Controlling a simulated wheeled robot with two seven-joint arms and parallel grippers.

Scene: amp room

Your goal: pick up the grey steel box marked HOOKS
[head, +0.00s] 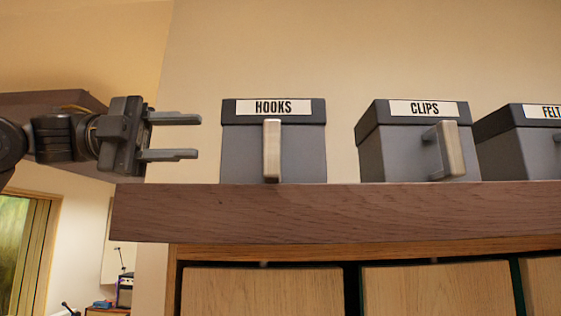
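The grey steel box marked HOOKS (230,150) stands upright near the left end of a brown wooden shelf (330,212). It has a darker lid with a white label and a pale upright handle on its front. My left gripper (199,136) is to the left of the box with its two fingers pointing right, one above the other. The fingers are apart with nothing between them, and a gap shows between their tips and the box in the picture. My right gripper is not in view.
A similar box marked CLIPS (390,155) stands to the right, and a third box (510,150), its label cut off, is at the right edge. Bare shelf separates HOOKS from CLIPS. Wooden cabinet doors (262,292) are below. The shelf ends near my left gripper.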

